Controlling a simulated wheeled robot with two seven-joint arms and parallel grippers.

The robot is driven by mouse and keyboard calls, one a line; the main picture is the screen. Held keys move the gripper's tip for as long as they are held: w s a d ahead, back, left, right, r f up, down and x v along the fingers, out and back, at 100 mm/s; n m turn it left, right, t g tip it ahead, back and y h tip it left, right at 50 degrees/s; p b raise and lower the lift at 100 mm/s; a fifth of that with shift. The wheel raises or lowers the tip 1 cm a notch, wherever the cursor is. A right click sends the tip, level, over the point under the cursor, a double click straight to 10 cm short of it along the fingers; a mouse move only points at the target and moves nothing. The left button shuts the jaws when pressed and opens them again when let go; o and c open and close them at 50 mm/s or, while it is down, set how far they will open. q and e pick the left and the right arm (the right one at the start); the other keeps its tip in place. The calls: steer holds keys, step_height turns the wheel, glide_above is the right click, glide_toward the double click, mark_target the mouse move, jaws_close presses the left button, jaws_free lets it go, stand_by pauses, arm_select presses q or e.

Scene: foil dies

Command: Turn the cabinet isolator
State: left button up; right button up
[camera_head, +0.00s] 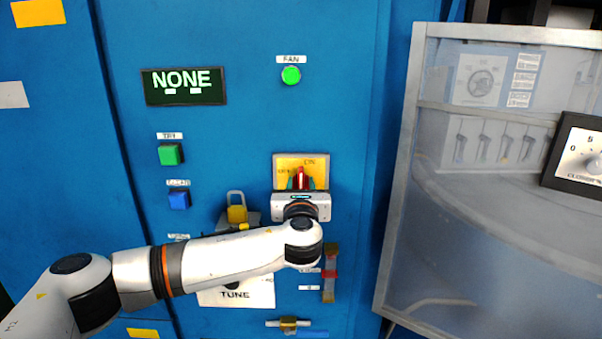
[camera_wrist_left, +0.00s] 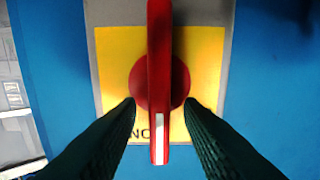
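The cabinet isolator is a red handle (camera_head: 301,174) on a yellow plate (camera_head: 318,163) on the blue cabinet front. In the left wrist view the handle (camera_wrist_left: 160,60) stands upright in the picture, with a white stripe at its lower end and a round red hub behind it. My left gripper (camera_head: 301,184) is in front of the plate's lower part. In the left wrist view its dark fingers (camera_wrist_left: 160,108) are open, one on each side of the handle's lower end, with a visible gap on both sides. My right gripper is not in view.
A green FAN lamp (camera_head: 291,75) is above the isolator. A dark NONE display (camera_head: 184,86), a green button (camera_head: 171,154) and a blue button (camera_head: 179,200) are to the left. A yellow padlock (camera_head: 237,212) hangs beside my wrist. A framed clear panel (camera_head: 400,180) stands at right.

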arm_select(q)
steer(key=shift+w, duration=0.7)
steer(key=shift+c, duration=0.5)
jaws_close()
